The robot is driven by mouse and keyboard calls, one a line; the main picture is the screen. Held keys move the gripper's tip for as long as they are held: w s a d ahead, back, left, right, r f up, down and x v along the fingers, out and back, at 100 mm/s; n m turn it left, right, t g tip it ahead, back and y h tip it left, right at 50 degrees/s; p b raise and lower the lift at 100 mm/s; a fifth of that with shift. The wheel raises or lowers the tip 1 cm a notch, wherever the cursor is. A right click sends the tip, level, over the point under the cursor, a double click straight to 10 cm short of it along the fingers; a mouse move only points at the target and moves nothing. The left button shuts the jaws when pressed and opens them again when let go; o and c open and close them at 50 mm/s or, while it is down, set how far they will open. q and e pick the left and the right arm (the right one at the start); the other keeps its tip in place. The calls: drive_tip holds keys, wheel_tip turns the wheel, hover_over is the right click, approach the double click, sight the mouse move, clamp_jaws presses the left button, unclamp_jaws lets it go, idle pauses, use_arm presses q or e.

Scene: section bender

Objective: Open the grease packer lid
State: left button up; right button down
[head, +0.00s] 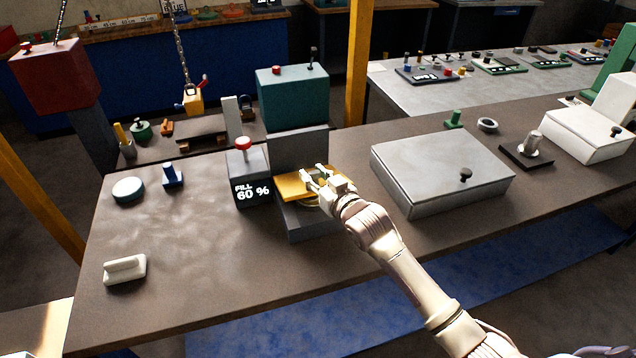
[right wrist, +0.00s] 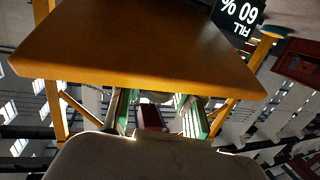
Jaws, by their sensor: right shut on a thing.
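The grease packer is a grey box (head: 312,226) with a dark upright back panel (head: 298,150) and a block reading "FILL 60 %" (head: 252,190) at its left. Its yellow lid (head: 293,187) lies over the box, and a dark gap with a yellowish rim shows under its near right part. My right gripper (head: 318,178) is at the lid's right side, shut on it. In the right wrist view the lid (right wrist: 140,45) fills the top, with a dark red piece (right wrist: 150,118) between the green-padded fingers. The exact contact is hidden. My left gripper is not in view.
A red knob (head: 243,143) tops the fill block. A large grey lidded box (head: 435,165) stands close on the right. The bench front left of the packer is clear.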

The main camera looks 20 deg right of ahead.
drive_tip(key=shift+w+r+p, duration=0.2)
drive_tip(key=shift+w+r, duration=0.25)
drive_tip(key=shift+r, duration=0.25)
drive_tip(key=shift+w+r+p, duration=0.2)
drive_tip(key=shift+w+r, duration=0.25)
drive_tip(key=shift+r, duration=0.25)
drive_tip(key=c, duration=1.1)
unclamp_jaws()
drive_tip(key=o, duration=0.3)
drive_tip(key=shift+f, duration=0.2)
drive_tip(key=shift+o, duration=0.2)
drive_tip(key=shift+s+f, duration=0.1)
drive_tip(key=shift+f, duration=0.05)
drive_tip(key=shift+s, duration=0.2)
drive_tip(key=v, duration=1.1)
drive_tip(key=shift+s, duration=0.2)
drive_tip(key=shift+d, duration=0.1)
